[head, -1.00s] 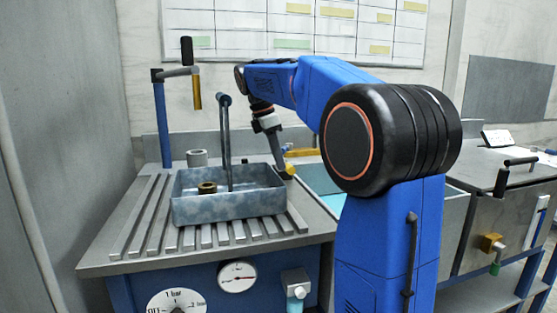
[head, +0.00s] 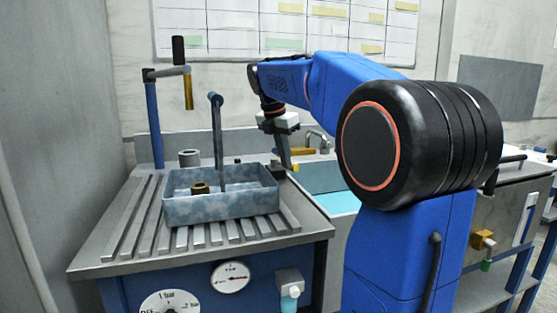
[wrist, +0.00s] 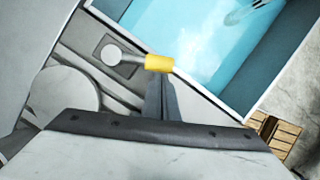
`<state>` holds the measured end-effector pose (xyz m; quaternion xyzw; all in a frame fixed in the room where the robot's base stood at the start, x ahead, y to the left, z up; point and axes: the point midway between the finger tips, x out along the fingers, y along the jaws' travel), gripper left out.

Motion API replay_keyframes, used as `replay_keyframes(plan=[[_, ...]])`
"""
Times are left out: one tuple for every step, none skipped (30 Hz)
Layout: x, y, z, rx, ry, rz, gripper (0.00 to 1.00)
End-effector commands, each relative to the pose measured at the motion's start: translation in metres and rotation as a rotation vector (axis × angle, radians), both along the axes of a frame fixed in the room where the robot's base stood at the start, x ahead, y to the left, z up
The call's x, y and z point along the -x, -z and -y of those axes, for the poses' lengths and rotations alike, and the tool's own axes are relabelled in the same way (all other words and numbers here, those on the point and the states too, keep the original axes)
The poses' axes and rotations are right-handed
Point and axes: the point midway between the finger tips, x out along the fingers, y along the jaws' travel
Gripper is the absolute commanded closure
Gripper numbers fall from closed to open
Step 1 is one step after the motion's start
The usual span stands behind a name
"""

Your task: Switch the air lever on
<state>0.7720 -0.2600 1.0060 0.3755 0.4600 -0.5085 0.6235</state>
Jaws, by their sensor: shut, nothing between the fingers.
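A small lever with a yellow sleeve (wrist: 158,62) lies across the grey bench top in the wrist view. Its metal arm runs left to a round pivot on a square base (wrist: 112,54). I take it to be the air lever. In the head view a small yellow end (head: 295,168) shows at the bench's right edge by the sink. My gripper (head: 287,165) is shut and empty, pointing down there. In the wrist view its dark fingertips (wrist: 160,82) are right at the yellow sleeve. I cannot tell whether they touch it.
A blue-grey tray (head: 222,208) with a brass ring stands on the slatted bench top, left of my gripper. A water-filled sink (head: 338,203) lies to the right. A tall blue post (head: 155,120) stands at the back left. Round gauges (head: 230,277) sit on the bench front.

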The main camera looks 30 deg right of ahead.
Motion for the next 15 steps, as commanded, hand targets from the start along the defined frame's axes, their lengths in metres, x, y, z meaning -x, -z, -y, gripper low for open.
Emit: replay_keyframes(plan=[[0.002, 0.0, 0.005, 0.0, -0.039, 0.001, 1.0], [0.002, 0.0, 0.007, 0.0, -0.066, 0.001, 1.0], [0.002, 0.0, 0.011, 0.001, -0.101, 0.001, 1.0], [0.002, 0.0, 0.013, 0.0, -0.127, 0.0, 1.0], [0.002, 0.0, 0.015, 0.0, -0.152, -0.001, 1.0], [0.002, 0.0, 0.018, 0.0, -0.183, 0.001, 1.0], [0.002, 0.0, 0.02, 0.0, -0.207, 0.001, 1.0], [0.003, 0.0, 0.022, 0.0, -0.23, 0.0, 1.0], [0.002, 0.0, 0.025, 0.0, -0.26, -0.001, 1.0], [0.002, 0.0, 0.027, 0.0, -0.284, 0.0, 1.0], [0.001, 0.0, 0.029, -0.001, -0.286, 0.0, 1.0], [0.001, 0.0, 0.031, -0.001, -0.283, -0.001, 1.0], [0.001, 0.0, 0.033, -0.001, -0.282, 0.0, 1.0], [0.0, 0.0, 0.035, -0.001, -0.282, 0.0, 1.0], [0.0, 0.0, 0.038, -0.001, -0.282, 0.0, 1.0]])
